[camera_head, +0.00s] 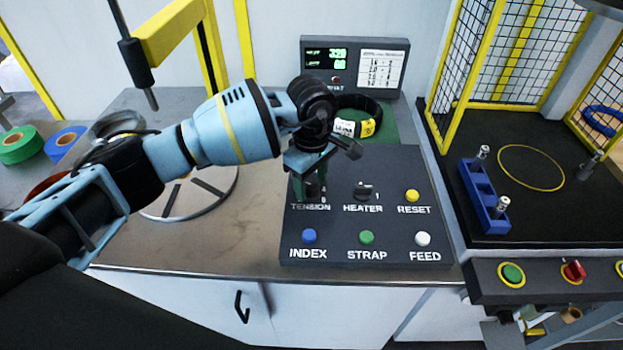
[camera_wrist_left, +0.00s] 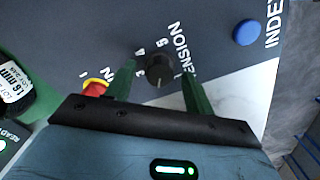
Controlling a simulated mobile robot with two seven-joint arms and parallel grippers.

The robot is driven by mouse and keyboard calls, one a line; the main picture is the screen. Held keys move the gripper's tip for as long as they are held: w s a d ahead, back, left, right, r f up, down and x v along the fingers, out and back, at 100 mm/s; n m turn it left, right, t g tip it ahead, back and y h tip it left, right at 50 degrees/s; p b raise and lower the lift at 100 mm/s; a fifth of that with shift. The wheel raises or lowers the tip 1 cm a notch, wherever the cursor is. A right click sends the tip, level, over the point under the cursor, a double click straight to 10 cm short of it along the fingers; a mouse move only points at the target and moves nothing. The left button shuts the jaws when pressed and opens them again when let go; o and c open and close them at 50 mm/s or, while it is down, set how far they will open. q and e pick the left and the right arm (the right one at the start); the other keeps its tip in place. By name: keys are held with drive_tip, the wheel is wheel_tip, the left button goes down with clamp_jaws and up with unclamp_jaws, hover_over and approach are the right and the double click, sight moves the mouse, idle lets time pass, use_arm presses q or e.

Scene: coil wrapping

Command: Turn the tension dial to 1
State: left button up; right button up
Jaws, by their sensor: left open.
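The tension dial is a dark round knob (camera_wrist_left: 160,69) on the dark control panel (camera_head: 335,225), with the TENSION label and white numbers, 3, 4 and 5 among them, around it. In the head view my left gripper (camera_head: 313,178) is over it and hides most of it. In the left wrist view my left gripper (camera_wrist_left: 159,70) is open, with its green fingers on either side of the knob. Gaps show between knob and fingers, so it does not look gripped. Which number the knob points to cannot be made out. My right gripper is not in view.
The heater knob (camera_head: 364,190) is just right of my gripper, with the yellow RESET button (camera_head: 412,196) beyond. Blue INDEX (camera_head: 309,236), green STRAP (camera_head: 366,237) and white FEED (camera_head: 423,239) buttons line the front. A display box (camera_head: 354,67) stands behind. A red-yellow button (camera_wrist_left: 95,87) is near one finger.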

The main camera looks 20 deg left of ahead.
use_arm(q)
drive_tip(key=shift+c, duration=0.2)
drive_tip(key=c, duration=0.9)
